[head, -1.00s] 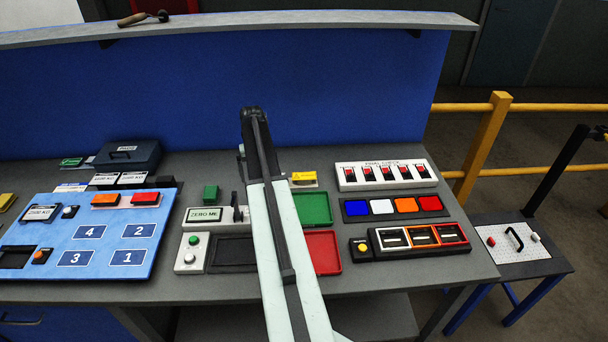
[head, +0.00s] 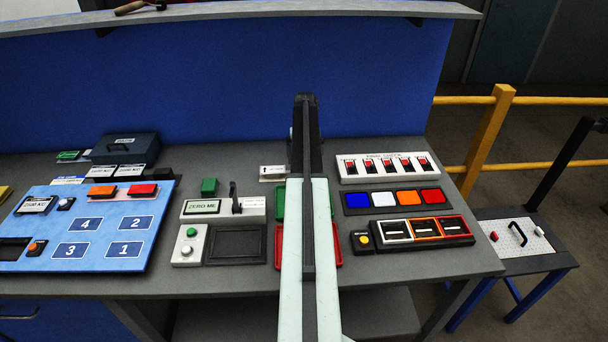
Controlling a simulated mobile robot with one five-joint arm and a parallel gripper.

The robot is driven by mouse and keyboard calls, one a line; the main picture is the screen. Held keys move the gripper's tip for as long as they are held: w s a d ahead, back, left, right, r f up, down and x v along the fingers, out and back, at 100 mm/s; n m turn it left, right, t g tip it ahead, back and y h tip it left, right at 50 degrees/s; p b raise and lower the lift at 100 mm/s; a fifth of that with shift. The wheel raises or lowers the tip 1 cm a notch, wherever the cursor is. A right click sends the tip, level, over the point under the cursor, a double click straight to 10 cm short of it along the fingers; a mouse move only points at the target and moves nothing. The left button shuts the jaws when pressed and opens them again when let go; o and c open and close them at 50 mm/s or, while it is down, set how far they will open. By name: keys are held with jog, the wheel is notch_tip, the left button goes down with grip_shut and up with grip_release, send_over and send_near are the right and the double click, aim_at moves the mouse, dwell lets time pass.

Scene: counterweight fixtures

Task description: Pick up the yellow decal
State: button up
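The yellow decal is not visible now; the dark end of my arm (head: 306,135) covers the place where a yellow patch with a dark mark showed earlier. A white label with small dark print (head: 272,173) shows just left of my arm at the back of the bench. My arm reaches straight away from the camera over the bench. My gripper's fingers are hidden behind the arm's end, so I cannot see whether they are open or hold anything.
My arm crosses the green tray (head: 280,202) and red tray (head: 279,246). Right are a switch box (head: 390,167), a colored-button strip (head: 393,201) and a slotted panel (head: 425,232). Left are the ZERO ME device (head: 204,207) and blue numbered board (head: 103,237). A blue wall (head: 200,90) stands behind.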

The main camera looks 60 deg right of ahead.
jog(key=shift+f+b, duration=1)
jog(key=shift+f, duration=0.7)
jog(key=shift+w+f, duration=0.1)
jog(key=shift+f, duration=0.15)
jog(key=c, duration=1)
jog(key=shift+r, duration=0.1)
